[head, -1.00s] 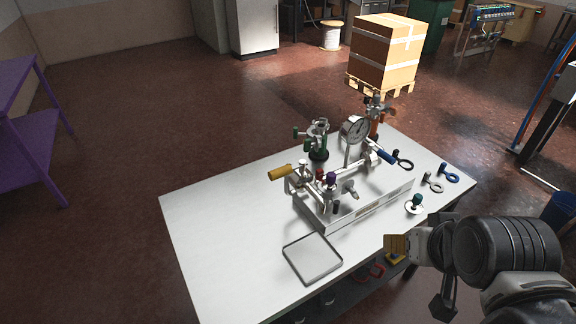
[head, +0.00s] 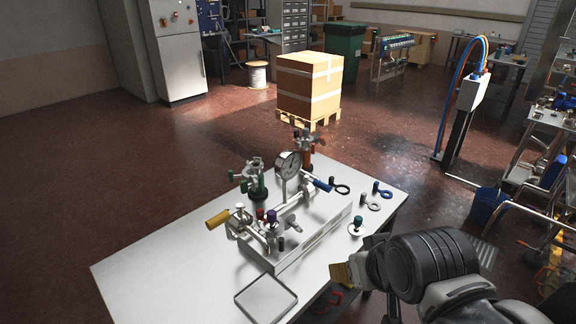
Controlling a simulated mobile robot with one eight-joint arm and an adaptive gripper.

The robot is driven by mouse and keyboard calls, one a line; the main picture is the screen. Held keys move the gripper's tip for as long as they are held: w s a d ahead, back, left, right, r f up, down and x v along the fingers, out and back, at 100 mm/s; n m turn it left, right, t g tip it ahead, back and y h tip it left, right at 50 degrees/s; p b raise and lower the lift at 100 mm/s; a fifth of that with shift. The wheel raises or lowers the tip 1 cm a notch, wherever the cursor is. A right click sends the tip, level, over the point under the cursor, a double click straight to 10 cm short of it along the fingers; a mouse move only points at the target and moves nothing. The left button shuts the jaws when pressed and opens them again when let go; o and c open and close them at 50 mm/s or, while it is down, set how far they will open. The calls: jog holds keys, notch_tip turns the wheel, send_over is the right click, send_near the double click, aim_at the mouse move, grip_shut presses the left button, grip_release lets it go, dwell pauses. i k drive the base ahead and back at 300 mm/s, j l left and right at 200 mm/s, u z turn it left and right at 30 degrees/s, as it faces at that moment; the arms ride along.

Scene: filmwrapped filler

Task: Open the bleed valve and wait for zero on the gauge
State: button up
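The valve rig stands on a white table (head: 140,272) with a metal base block (head: 318,240). A round gauge (head: 289,164) rises from its middle; its needle is too small to read. The rig carries a yellow handle (head: 217,219), a blue handle (head: 323,185), a purple knob (head: 271,215) and a red knob (head: 260,213). I cannot tell which of these is the bleed valve. My gripper (head: 343,274) is at the table's right front edge, apart from the rig. Whether its fingers are open does not show clearly.
An empty shallow tray (head: 265,299) lies at the table's front. A green fitting (head: 257,185) and an orange-brown one (head: 306,150) stand behind the rig. A carton (head: 309,86) sits on a pallet beyond.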

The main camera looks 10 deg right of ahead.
aim_at(214, 222)
jog(key=k+j, duration=0.25)
jog(key=j, duration=0.15)
jog(key=k+j, duration=0.25)
jog(key=j, duration=0.2)
jog(key=k+j, duration=0.3)
jog(key=j, duration=0.1)
